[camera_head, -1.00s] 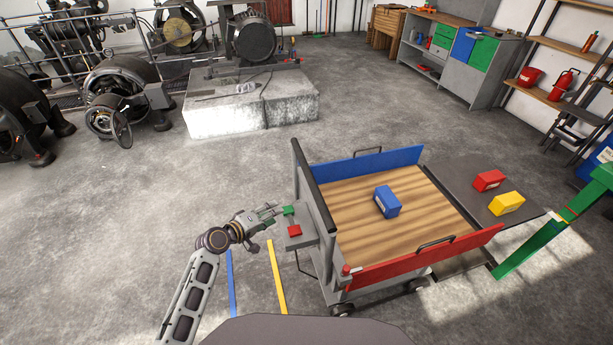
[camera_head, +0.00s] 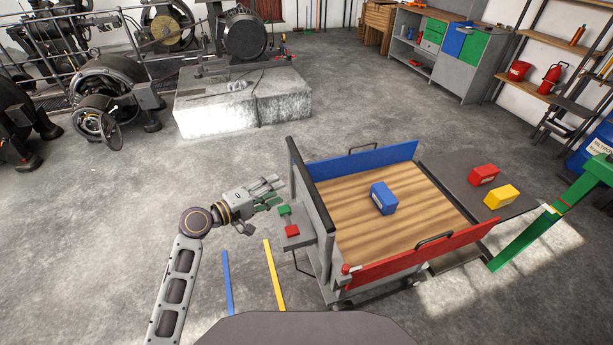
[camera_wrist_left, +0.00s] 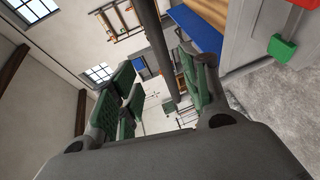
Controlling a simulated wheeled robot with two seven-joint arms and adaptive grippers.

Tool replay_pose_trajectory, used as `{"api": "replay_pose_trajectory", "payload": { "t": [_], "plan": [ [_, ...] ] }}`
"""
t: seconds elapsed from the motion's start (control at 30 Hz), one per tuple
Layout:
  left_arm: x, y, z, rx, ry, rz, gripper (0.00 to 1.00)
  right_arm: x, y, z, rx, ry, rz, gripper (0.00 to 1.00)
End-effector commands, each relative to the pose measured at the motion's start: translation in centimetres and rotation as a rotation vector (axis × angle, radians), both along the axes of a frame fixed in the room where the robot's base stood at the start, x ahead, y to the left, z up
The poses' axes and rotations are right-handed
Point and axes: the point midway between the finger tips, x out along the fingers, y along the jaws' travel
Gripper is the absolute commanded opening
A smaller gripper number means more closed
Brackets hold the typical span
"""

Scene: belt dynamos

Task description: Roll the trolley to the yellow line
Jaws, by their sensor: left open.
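The trolley (camera_head: 345,262) has a wooden deck, a blue far side, a red near side and a dark push bar (camera_head: 310,185) at its left end. A blue box (camera_head: 384,198) lies on the deck. A small shelf on its left end carries a green block (camera_head: 284,210) and a red block (camera_head: 292,231). The yellow line (camera_head: 274,275) lies on the floor left of the trolley. My left gripper (camera_head: 276,191) is open and empty, left of the push bar and apart from it. In the left wrist view, the dark bar (camera_wrist_left: 155,45) shows beyond the open fingers. My right gripper is out of view.
A blue line (camera_head: 228,283) lies left of the yellow one. A dark platform (camera_head: 462,177) with a red box (camera_head: 484,175) and a yellow box (camera_head: 502,197) adjoins the trolley's right end, beside a green post (camera_head: 540,230). The floor left of the trolley is clear.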

Motion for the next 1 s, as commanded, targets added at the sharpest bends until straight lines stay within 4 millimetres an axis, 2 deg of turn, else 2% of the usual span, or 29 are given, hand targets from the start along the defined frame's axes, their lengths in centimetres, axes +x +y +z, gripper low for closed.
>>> {"api": "replay_pose_trajectory", "payload": {
  "t": [0.23,0.7,1.0],
  "plan": [
    [1.4,-1.7,-0.3,-0.002,0.000,-0.001,0.46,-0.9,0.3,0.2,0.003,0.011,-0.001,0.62],
    [5.1,-5.9,-1.3,-0.001,0.000,0.000,0.46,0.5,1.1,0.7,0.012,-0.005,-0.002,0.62],
    [7.2,-8.3,-1.9,-0.001,0.000,-0.001,0.46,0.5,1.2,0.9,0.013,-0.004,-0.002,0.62]
  ]
}}
